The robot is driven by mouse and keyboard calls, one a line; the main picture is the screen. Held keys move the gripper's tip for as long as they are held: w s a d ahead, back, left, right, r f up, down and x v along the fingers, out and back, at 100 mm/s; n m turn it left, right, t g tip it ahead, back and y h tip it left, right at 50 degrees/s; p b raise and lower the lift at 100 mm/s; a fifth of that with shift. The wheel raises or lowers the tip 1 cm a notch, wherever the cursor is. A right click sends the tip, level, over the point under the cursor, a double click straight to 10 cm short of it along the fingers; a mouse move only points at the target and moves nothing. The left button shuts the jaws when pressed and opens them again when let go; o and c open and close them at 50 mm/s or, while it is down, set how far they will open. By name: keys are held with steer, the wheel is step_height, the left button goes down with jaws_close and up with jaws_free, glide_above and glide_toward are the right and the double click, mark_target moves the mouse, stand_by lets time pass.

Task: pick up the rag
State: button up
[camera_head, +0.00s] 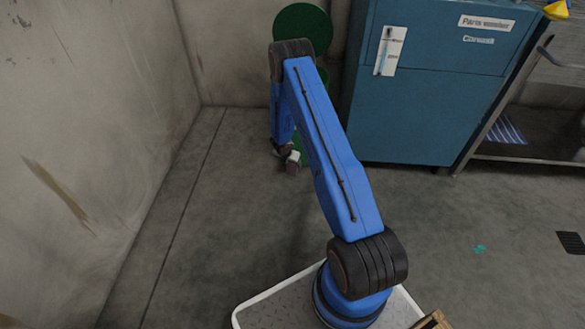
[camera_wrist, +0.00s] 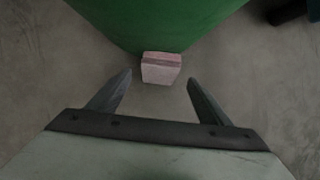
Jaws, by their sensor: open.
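In the wrist view, a small pale pink block-shaped thing (camera_wrist: 161,70), which may be the folded rag, lies on the grey floor right by the foot of a green rounded object (camera_wrist: 155,22). My gripper (camera_wrist: 160,77) is open, its two fingers spread apart. The pink thing shows between and a little beyond the fingertips, not gripped. Whether the fingers are level with it or above it I cannot tell. In the head view my blue arm reaches down in front of the green object (camera_head: 303,28), and the pink thing cannot be made out clearly.
A blue cabinet (camera_head: 415,110) stands right of my arm. A metal rack (camera_head: 500,150) is beside it. A bare wall (camera_head: 95,130) runs along the left. A small teal patch (camera_head: 480,249) and a dark grate (camera_head: 571,243) are on the open floor at right.

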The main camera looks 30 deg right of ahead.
mark_target(292, 166)
steer(key=shift+x, duration=3.5)
steer(key=c, duration=1.2)
steer(key=shift+r, duration=0.2)
steer(key=shift+s+r, duration=0.1)
steer(key=shift+r, duration=0.15)
step_height(292, 166, up, 6)
steer(key=shift+r, duration=0.15)
steer(key=s+a, duration=0.3)
steer(key=s, duration=0.2)
steer(key=s+a, duration=0.4)
steer(key=s, duration=0.2)
steer(key=s+a, duration=0.4)
steer(key=s, duration=0.1)
steer(key=shift+s, duration=0.2)
steer(key=shift+w, duration=0.1)
